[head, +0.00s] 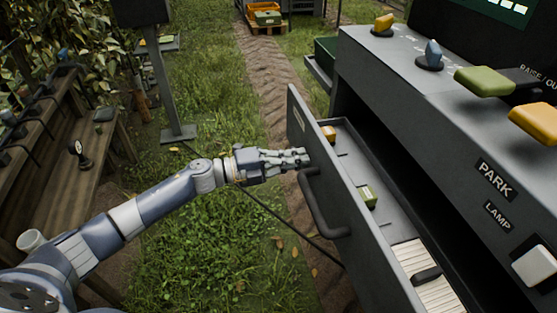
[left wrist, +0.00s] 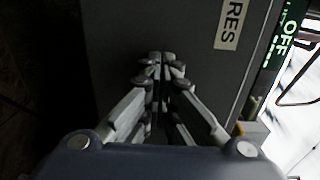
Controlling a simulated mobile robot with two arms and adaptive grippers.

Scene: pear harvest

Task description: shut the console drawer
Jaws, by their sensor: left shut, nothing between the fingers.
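The console drawer (head: 313,185) is pulled out from the grey console (head: 450,130). Its front panel with a dark bar handle (head: 322,205) faces left. Inside lie an orange block, a green block and a pale ribbed piece with a dark item on it. My left gripper (head: 305,157) is shut and empty, its fingertips at the outer face of the drawer front, above the handle; whether they touch it I cannot tell. In the left wrist view the shut fingers (left wrist: 158,62) point at the dark drawer front (left wrist: 190,35), which bears a pale label. My right gripper is not in view.
The console top carries orange, blue and green knobs and a white switch. A dark post (head: 165,90) and a wooden bench (head: 85,165) with small items stand left. An orange crate (head: 265,15) is far back. Grass is open between bench and drawer.

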